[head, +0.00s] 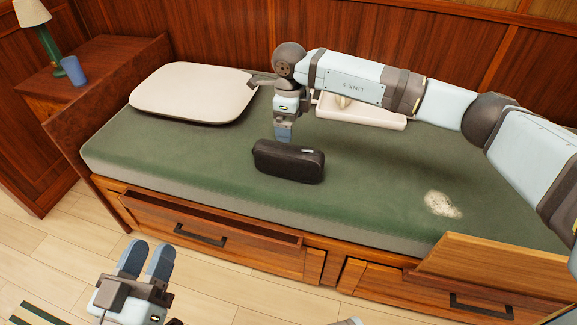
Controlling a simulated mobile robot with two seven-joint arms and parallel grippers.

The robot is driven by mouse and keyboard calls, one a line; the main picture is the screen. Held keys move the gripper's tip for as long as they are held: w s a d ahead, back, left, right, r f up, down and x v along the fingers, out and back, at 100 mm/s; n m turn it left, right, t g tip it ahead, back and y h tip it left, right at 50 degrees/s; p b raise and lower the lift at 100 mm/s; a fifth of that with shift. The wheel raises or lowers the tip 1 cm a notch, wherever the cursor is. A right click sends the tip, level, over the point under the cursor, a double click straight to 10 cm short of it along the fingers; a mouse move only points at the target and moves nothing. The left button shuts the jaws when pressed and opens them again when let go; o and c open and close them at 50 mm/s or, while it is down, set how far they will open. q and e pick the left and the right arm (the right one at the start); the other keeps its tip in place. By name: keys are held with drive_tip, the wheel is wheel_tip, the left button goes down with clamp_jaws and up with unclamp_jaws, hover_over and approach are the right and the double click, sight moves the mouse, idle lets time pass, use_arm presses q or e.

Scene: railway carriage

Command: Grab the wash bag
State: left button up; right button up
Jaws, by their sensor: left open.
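The wash bag (290,165) is a dark, rounded, oblong pouch with a small pale label. It lies on the green mattress near the middle of the bed's front half. My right gripper (284,135) points down just behind the bag's left end; its fingertips look apart from the bag. It is seen side-on, so the gap between its fingers does not show. My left gripper (146,260) is low at the bottom left, over the floor in front of the bed. It is open, with two blue fingertips slightly apart and nothing between them.
A beige pillow (192,94) lies at the bed's left end. A white tray (385,122) sits behind my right arm, its contents partly hidden. A pale patch (442,204) marks the mattress. The left drawer (205,222) stands partly open. A blue cup (73,71) and lamp (47,45) stand far left.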

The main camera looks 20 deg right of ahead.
sight(288, 148)
wheel_tip(288, 148, down, 6)
drive_tip(key=shift+a+f+b, duration=0.1)
drive_tip(key=shift+f+b, duration=0.05)
drive_tip(key=shift+b, duration=0.6)
wheel_tip(288, 148, down, 5)
drive_tip(key=shift+a+r+b, duration=0.1)
drive_tip(key=shift+r+b, duration=0.05)
drive_tip(key=shift+b, duration=1.05)
use_arm(q)
wheel_tip(288, 148, down, 6)
drive_tip(key=g, duration=0.2)
drive_tip(key=shift+d+f+m+g, duration=0.2)
drive_tip(key=shift+d+m+g, duration=0.1)
drive_tip(key=shift+g, duration=0.1)
use_arm(e)
drive_tip(key=shift+f, duration=0.2)
use_arm(q)
drive_tip(key=shift+f, duration=0.1)
use_arm(e)
drive_tip(key=shift+f, duration=0.25)
drive_tip(key=c, duration=1)
drive_tip(key=shift+c, duration=1.1)
drive_tip(key=shift+r, duration=0.15)
